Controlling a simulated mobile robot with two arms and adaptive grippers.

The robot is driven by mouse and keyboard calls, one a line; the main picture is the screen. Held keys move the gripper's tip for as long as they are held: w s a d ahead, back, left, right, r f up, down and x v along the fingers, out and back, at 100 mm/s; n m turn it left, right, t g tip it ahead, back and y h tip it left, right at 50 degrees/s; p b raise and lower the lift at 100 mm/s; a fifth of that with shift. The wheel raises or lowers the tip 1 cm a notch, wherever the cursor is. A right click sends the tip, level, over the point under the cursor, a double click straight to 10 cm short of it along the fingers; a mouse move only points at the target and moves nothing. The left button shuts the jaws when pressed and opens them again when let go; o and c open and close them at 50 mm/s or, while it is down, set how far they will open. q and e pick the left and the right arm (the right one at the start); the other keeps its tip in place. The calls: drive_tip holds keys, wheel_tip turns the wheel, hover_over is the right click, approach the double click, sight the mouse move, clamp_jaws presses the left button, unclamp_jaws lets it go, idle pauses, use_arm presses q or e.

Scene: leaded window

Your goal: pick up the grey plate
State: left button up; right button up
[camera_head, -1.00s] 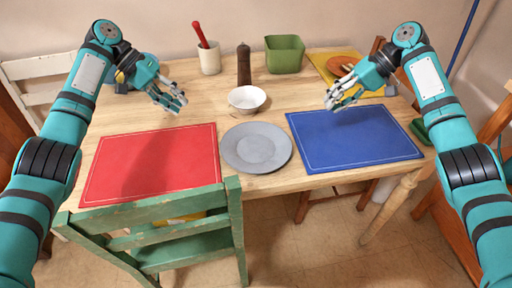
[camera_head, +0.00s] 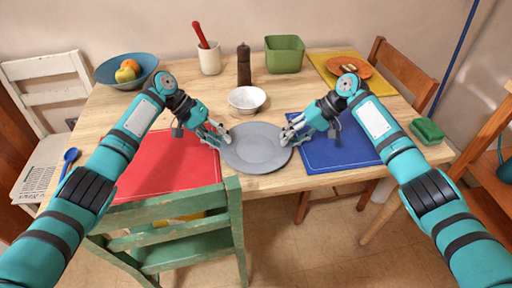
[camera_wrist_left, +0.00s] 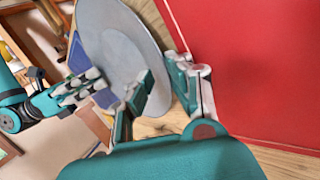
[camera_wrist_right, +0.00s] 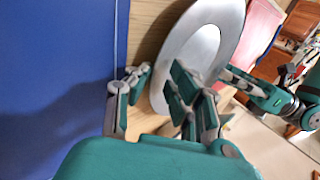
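The round grey plate (camera_head: 257,150) lies on the wooden table between the red and blue mats. My left gripper (camera_head: 222,136) is at the plate's left rim, open. In the left wrist view its fingers (camera_wrist_left: 165,92) are spread, one over the plate (camera_wrist_left: 118,48) and one outside the rim. My right gripper (camera_head: 288,133) is at the plate's right rim, open. In the right wrist view its fingers (camera_wrist_right: 155,92) are spread on either side of the rim of the plate (camera_wrist_right: 200,48). I cannot tell whether any finger touches the plate.
A white bowl (camera_head: 247,98) stands just behind the plate. The red mat (camera_head: 165,165) and blue mat (camera_head: 335,150) lie left and right. A pepper mill (camera_head: 244,66) and green container (camera_head: 284,54) stand further back. A green chair (camera_head: 185,245) is at the front edge.

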use_arm(q)
drive_tip(key=shift+d+f, duration=0.1)
drive_tip(key=shift+f, duration=0.05)
use_arm(e)
drive_tip(key=shift+a+f, duration=0.15)
use_arm(q)
clamp_jaws()
use_arm(e)
clamp_jaws()
